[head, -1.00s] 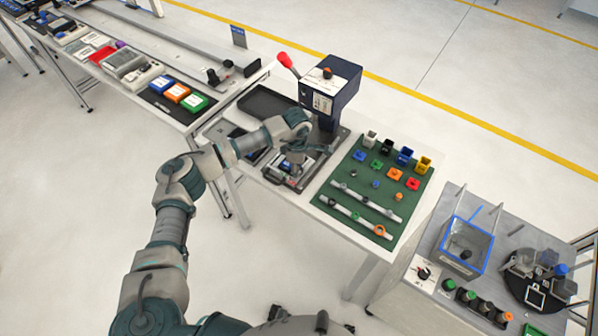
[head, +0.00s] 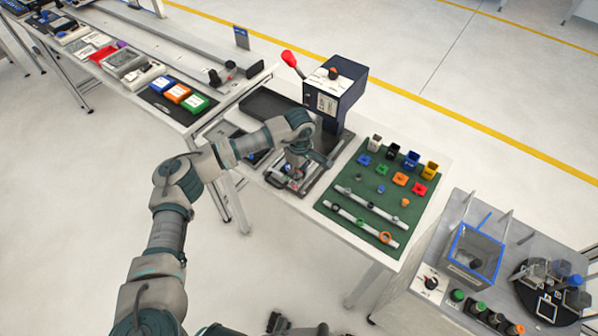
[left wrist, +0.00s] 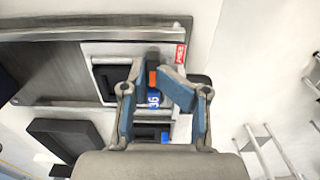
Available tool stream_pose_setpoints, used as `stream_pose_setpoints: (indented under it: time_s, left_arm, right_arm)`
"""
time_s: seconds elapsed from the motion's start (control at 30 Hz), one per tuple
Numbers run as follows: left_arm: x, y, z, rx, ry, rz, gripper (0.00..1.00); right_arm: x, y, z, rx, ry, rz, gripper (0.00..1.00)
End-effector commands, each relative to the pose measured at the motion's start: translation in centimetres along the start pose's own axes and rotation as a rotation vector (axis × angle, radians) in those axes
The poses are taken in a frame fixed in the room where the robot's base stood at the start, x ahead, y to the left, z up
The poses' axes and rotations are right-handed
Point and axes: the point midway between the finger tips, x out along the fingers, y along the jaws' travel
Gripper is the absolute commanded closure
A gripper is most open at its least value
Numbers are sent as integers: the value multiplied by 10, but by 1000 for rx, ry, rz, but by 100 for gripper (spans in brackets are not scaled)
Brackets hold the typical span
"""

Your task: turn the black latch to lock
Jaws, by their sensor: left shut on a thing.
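The black latch (left wrist: 152,62), with an orange mark on it, stands on the fixture beside a blue label (left wrist: 153,97) in the left wrist view. My left gripper (left wrist: 165,82) is shut on the latch, with one blue finger on each side; the exact contact is hard to see. In the head view my left gripper (head: 294,176) is low over the fixture plate (head: 277,177) in front of the press, and hides the latch. I cannot make out my right gripper; only dark parts of mine show at the bottom edge.
The dark blue press (head: 335,98) with a red-knobbed lever (head: 289,58) stands just behind my gripper. A green mat (head: 340,190) with small coloured parts lies to the right. A grey table (head: 455,205) with a blue-rimmed bin (head: 480,238) stands farther right.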

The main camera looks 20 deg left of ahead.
Motion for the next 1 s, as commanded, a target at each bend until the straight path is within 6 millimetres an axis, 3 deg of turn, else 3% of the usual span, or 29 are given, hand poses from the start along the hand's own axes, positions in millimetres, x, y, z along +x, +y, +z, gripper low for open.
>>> stream_pose_setpoints:
  time_s: [0.23,0.27,0.57,0.77,1.0]
  left_arm:
    - [6,-2,3,7,-3,-10,100]
    - [6,-2,3,7,-3,-9,75]
    - [0,-2,3,6,-3,-3,75]
    - [-29,-1,2,4,-1,2,75]
    - [-82,0,1,4,-1,-1,75]
  right_arm:
    - [1,0,1,0,-1,1,60]
    - [1,0,1,0,-1,1,60]
    - [0,0,0,0,2,-1,60]
    - [0,0,0,0,3,0,60]
    - [0,0,0,0,2,0,60]
